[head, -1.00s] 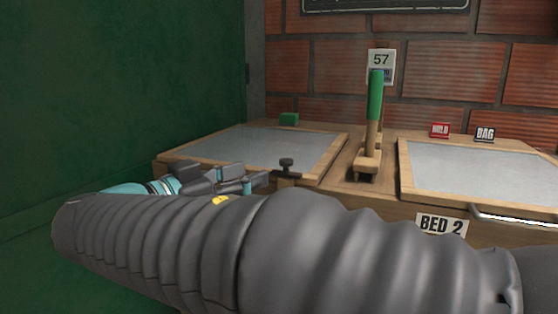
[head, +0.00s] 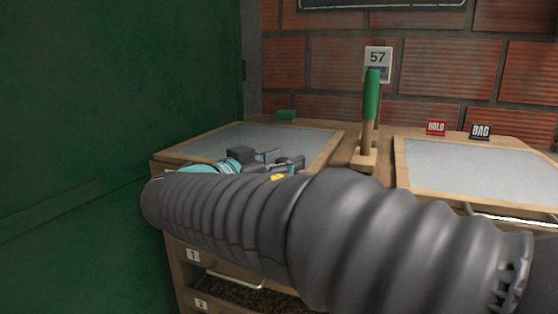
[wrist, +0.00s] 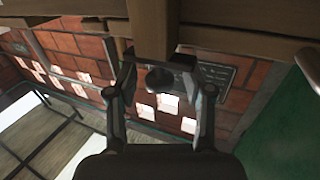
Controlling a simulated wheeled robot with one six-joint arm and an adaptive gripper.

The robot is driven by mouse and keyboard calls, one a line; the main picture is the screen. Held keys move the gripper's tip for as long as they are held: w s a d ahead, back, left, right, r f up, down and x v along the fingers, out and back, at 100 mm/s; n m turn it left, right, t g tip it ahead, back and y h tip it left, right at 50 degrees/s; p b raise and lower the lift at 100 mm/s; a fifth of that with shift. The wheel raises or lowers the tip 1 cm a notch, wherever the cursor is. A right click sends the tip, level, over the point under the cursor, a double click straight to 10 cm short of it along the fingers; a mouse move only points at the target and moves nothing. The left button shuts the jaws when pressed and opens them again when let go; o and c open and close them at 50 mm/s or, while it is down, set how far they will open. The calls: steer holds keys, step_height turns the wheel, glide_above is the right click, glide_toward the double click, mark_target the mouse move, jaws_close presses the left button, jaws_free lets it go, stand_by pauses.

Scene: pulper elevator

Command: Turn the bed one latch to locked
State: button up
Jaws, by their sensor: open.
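The bed one latch (wrist: 158,76), a dark bar with a round knob, shows in the wrist view against a wooden post under a wooden frame. My gripper (wrist: 160,90) is open, with one finger on each side of the latch. Whether the fingers touch it I cannot tell. In the head view my gripper (head: 287,163) is at the front right part of the left bed (head: 332,150), a grey panel in a wooden frame. My gripper and arm hide the latch there, and its set position is unclear.
A green-handled lever (head: 371,100) stands between the beds, before a card marked 57 (head: 378,57). The right bed (head: 480,168) has HOLD (head: 436,128) and BAG (head: 480,132) signs behind it. A green wall (head: 110,110) closes the left side. Drawers (head: 193,255) are below.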

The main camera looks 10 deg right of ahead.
jaws_close()
